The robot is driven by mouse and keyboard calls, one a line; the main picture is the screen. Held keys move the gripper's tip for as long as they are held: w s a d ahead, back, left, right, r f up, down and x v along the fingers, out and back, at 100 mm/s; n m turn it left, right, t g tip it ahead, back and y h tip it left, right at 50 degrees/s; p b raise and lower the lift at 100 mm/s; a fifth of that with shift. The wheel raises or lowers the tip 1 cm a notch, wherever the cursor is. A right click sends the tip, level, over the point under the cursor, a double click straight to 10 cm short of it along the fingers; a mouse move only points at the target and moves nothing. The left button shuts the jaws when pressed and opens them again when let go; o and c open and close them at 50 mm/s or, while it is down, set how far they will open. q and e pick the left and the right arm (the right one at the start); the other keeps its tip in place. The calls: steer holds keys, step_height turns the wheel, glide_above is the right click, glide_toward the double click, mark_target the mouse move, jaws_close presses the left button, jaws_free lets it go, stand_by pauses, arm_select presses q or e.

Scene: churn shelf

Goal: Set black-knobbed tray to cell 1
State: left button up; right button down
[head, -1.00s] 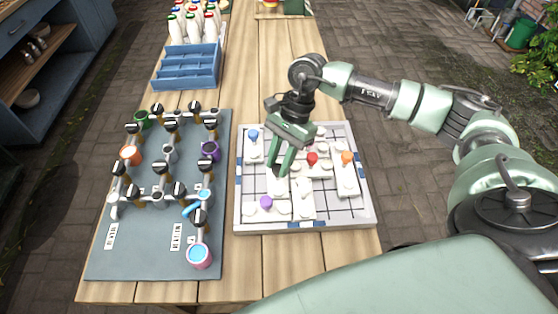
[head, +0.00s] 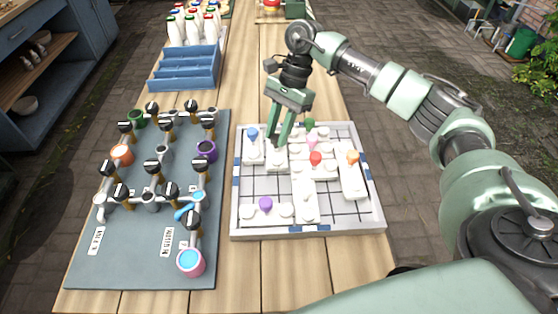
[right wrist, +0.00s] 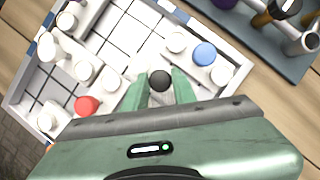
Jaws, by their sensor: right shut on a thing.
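The black-knobbed tray shows its black knob (right wrist: 160,80) between the fingers of my right gripper in the right wrist view. In the head view the white body of this tray (head: 277,161) lies under my right gripper (head: 281,142), in the far left part of the sliding board (head: 378,208). The gripper is shut on the knob, which its fingers hide in the head view. The blue-knobbed tray (head: 253,148) is just left of it; it also shows in the right wrist view (right wrist: 204,54). No cell number is readable. My left gripper is not in view.
A red knob (head: 316,158), an orange-knobbed tray (head: 351,178), green and pink knobs stand to the right. A purple-knobbed tray (head: 266,208) lies near the front. Grid squares at the board's left middle are bare. A grey panel with pipes (head: 150,255) lies left of the board.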

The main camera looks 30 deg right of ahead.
steer(key=w, duration=0.1)
steer(key=w+d+b, duration=0.1)
steer(key=shift+w+d, duration=0.1)
steer(key=shift+w, duration=0.2)
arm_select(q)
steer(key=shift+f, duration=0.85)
arm_select(e)
steer(key=shift+r, duration=0.1)
steer(key=shift+d, duration=0.1)
steer(key=c, duration=1.1)
jaws_free()
steer(key=shift+w, duration=0.1)
steer(key=shift+c, duration=0.2)
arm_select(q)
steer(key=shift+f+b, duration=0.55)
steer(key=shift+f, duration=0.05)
arm_select(e)
steer(key=v, duration=0.7)
steer(key=shift+d+r, duration=0.2)
steer(key=shift+r, duration=0.1)
steer(key=shift+w, duration=0.1)
